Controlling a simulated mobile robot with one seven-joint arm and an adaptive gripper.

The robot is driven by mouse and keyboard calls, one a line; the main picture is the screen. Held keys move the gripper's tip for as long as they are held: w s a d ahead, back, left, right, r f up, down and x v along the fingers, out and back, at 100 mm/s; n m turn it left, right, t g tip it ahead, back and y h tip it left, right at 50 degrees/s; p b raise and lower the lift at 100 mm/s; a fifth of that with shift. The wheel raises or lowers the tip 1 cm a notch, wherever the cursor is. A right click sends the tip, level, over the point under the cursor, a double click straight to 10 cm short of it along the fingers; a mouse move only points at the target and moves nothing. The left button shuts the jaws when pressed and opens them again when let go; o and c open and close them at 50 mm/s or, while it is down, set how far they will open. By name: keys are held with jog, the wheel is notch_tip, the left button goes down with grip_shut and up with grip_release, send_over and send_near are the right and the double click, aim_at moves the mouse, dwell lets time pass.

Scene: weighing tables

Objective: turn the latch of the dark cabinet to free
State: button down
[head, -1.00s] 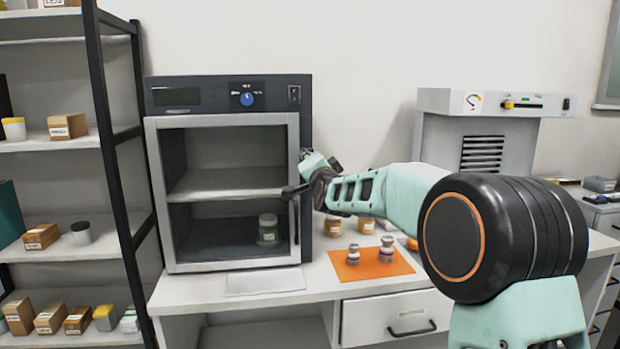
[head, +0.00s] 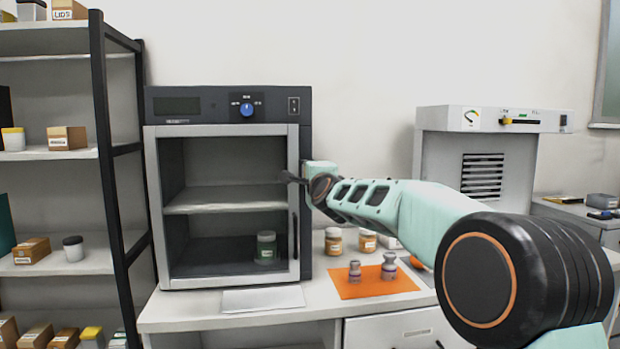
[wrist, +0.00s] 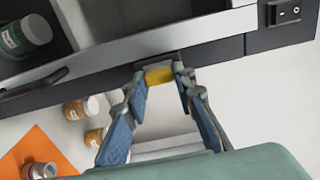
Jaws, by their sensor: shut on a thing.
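The dark cabinet (head: 230,105) stands on the table, with its glass-fronted door (head: 150,215) shut in a light frame. My gripper (head: 290,178) is at the right edge of the door, a little above the dark door handle (head: 295,238). In the wrist view, my gripper (wrist: 159,79) has its fingers closed around a small yellow latch (wrist: 158,76) at the cabinet's front edge. The latch is hidden behind my gripper in the head view. Its exact turn angle cannot be told.
A blue knob (head: 246,109) and a switch (head: 293,105) are on the cabinet's top panel. To the right are jars (head: 333,241), an orange mat (head: 350,290) with two small containers, and a grey device (head: 435,150). A shelf rack (head: 110,150) stands left.

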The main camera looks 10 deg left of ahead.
jog(key=shift+r, duration=0.1)
dwell(0.3)
jog(key=c, duration=1.6)
grip_release()
jog(key=v, duration=1.2)
